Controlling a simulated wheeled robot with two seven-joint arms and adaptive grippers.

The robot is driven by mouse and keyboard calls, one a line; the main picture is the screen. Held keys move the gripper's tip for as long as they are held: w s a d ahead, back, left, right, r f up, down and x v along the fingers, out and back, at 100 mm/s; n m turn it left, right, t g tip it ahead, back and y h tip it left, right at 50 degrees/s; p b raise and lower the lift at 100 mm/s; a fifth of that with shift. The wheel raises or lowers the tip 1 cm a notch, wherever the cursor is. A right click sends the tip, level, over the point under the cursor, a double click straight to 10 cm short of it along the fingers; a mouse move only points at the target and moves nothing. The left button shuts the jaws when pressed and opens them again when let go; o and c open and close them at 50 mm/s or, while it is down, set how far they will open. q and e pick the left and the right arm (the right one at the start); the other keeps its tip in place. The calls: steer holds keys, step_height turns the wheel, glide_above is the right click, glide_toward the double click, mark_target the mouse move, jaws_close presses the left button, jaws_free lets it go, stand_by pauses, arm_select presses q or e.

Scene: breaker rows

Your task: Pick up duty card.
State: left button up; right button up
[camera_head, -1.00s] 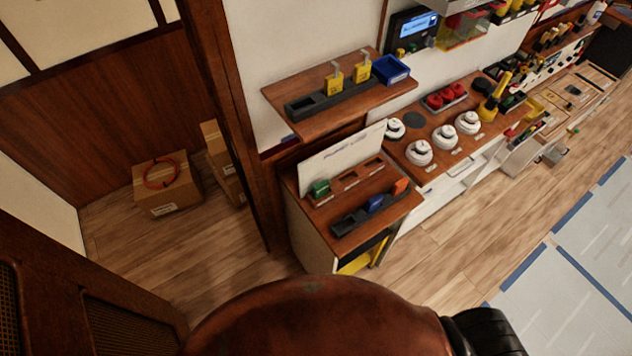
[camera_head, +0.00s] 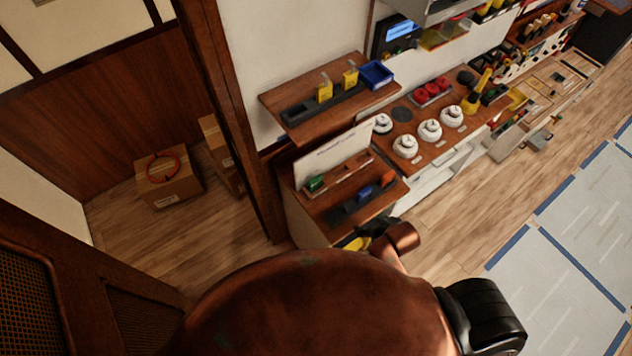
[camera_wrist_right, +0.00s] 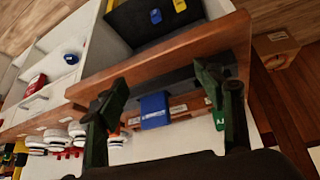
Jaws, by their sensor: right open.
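Three coloured card-like pieces stand on the low wooden cabinet top (camera_head: 328,208): a green one (camera_head: 315,183) in the back wooden rack, and a blue one (camera_head: 365,193) and an orange one (camera_head: 387,179) in the dark front holder (camera_head: 346,216). I cannot tell which is the duty card. My right gripper (camera_head: 378,232) is at the cabinet's front edge, partly hidden by my arm. In the right wrist view it is open (camera_wrist_right: 163,92), with the blue piece (camera_wrist_right: 154,108) seen between and beyond its fingers and a green piece (camera_wrist_right: 218,118) by the right finger. My left gripper is out of view.
A wall shelf (camera_head: 285,84) with yellow tags and a blue bin (camera_head: 376,74) hangs above the cabinet. A white panel (camera_head: 330,158) stands behind the racks. White round devices (camera_head: 429,130) sit on the counter at right. A doorpost (camera_head: 235,120) stands left.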

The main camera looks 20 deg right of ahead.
step_height(320, 180, up, 3)
steer(key=w, duration=0.1)
steer(key=n+t+y, duration=0.3)
steer(key=t, duration=0.1)
glide_toward(317, 180)
steer(key=d+x, duration=0.1)
steer(key=x, duration=0.2)
steer(key=shift+w+a+f+y+p, duration=0.15)
steer(key=shift+w+a+f, duration=0.2)
steer(key=shift+w, duration=0.25)
steer(key=shift+w+a+f+y+p, duration=0.15)
steer(key=shift+w+a+f, duration=0.2)
steer(key=shift+w, duration=0.25)
steer(key=x, duration=0.2)
steer(key=p+x, duration=0.1)
steer(key=x, duration=0.2)
steer(key=shift+a+f, duration=0.15)
steer(key=shift+f, duration=0.3)
steer(key=shift+c, duration=0.6)
steer(key=c, duration=1.2)
